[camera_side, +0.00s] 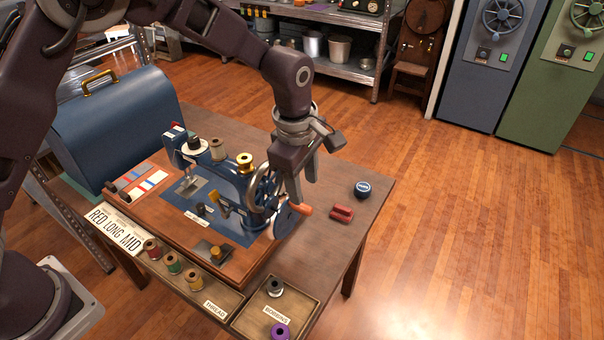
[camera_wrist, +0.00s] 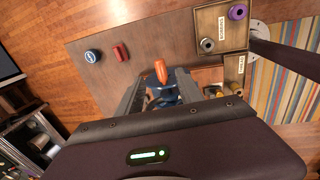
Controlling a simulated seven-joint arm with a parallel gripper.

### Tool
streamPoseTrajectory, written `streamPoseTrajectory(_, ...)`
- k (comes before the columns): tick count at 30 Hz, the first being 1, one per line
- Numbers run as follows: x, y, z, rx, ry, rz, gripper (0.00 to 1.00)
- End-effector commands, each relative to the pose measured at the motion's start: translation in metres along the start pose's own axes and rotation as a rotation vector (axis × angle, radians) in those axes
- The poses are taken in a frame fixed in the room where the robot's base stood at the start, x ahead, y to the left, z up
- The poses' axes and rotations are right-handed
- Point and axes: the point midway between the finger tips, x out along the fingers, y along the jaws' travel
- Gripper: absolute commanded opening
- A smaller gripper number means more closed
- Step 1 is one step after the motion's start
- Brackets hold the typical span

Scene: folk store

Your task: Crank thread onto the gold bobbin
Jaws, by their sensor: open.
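A blue sewing machine (camera_side: 232,185) stands on a wooden base, with a spoked handwheel (camera_side: 262,192) at its right end. An orange crank handle (camera_side: 300,209) sticks out beside the wheel; it also shows in the wrist view (camera_wrist: 161,72). A gold bobbin or spool (camera_side: 245,160) sits on top of the machine. Another gold piece (camera_side: 216,252) is at the front of the base; I cannot tell which is the bobbin to wind. My gripper (camera_side: 304,190) is open just above the crank handle, its fingers pointing down. In the wrist view the handle shows between the finger lines. I cannot tell whether they touch.
A red object (camera_side: 341,213) and a round blue tin (camera_side: 362,188) lie right of the machine. A thread tray (camera_side: 222,293) and a bobbin tray (camera_side: 252,322) are at the front. A blue case (camera_side: 115,125) stands at left, behind a "RED LONG MID" sign (camera_side: 115,230).

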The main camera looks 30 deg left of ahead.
Motion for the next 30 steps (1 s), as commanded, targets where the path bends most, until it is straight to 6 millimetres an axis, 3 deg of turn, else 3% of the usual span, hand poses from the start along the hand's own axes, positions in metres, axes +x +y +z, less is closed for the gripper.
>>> streamPoseTrajectory(19, 0.078, -0.001, -0.001, 0.001, 0.000, -0.002, 0.44)
streamPoseTrajectory(28, 0.079, 0.000, -0.001, 0.002, -0.001, 0.000, 0.44)
streamPoseTrajectory(30, 0.079, 0.000, -0.001, 0.002, -0.001, 0.000, 0.30)
